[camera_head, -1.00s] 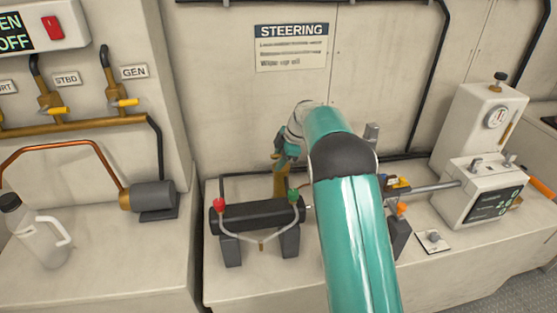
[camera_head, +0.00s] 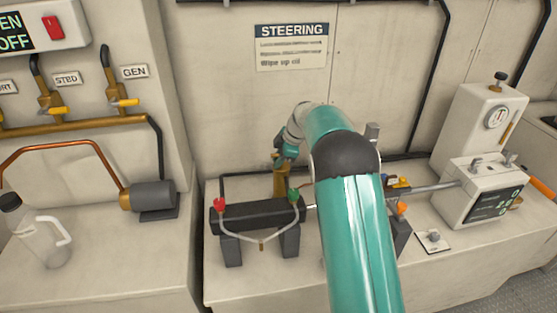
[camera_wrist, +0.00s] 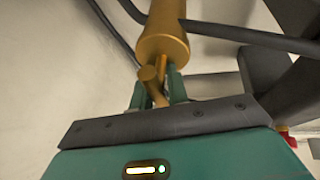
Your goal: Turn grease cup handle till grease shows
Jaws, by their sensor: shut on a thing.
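The brass grease cup (camera_wrist: 165,36) fills the top middle of the wrist view. Its handle (camera_wrist: 152,74), a brass bar, sits at the lower end of the cup. My gripper (camera_wrist: 158,92) is shut on the handle, with a green finger on each side. In the head view my gripper (camera_head: 282,152) is at the top of the brass post (camera_head: 280,183), behind the black cylinder. The handle is mostly hidden there by my gripper. I cannot make out any grease in either view.
A black cylinder (camera_head: 254,216) with red and green fittings lies just in front. A rod (camera_head: 432,187) runs right to a grey-white unit (camera_head: 484,190). A dark bar (camera_wrist: 250,37) passes close beside the cup. A clear jug (camera_head: 42,238) stands at left.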

